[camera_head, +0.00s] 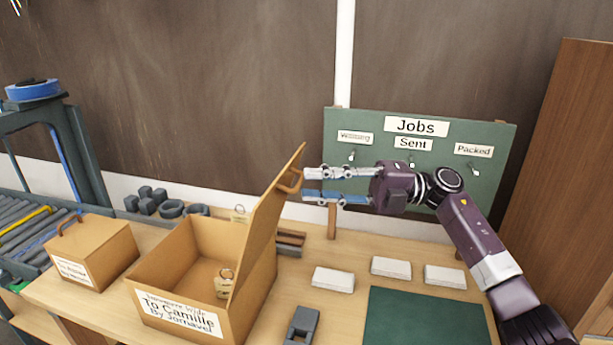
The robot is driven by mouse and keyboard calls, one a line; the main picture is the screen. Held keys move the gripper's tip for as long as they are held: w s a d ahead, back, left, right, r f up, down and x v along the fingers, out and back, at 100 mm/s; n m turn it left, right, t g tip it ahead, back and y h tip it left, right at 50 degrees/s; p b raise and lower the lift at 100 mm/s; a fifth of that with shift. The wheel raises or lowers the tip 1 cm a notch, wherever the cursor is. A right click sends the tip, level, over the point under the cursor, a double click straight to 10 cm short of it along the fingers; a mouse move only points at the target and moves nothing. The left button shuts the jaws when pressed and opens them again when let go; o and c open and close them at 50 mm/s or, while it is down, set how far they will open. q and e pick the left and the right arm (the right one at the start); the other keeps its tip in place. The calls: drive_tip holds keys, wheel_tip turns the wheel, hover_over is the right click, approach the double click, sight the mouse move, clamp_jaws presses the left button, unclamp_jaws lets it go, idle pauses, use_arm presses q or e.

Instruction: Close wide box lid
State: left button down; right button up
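The wide box (196,322) is an open brown carton on the wooden table, with a white label on its front reading "To Camille". Its lid (266,225) stands raised and tilted at the box's right side. A brown loop handle (290,182) sits on the lid's outer face near its top. My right gripper (309,184) points left at this handle, with its two fingers apart, one above the other. The fingertips are close to the handle; I cannot tell whether they touch it. Nothing shows between the fingers. My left gripper is not in view.
A smaller closed box (98,252) stands left of the wide box. A tan item (223,286) lies inside the wide box. White blocks (333,279), a green mat (425,318) and a grey part (302,325) lie to the right. A green Jobs board (440,170) stands behind my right arm.

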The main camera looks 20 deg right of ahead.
drive_tip(key=shift+x, duration=1.05)
clamp_jaws()
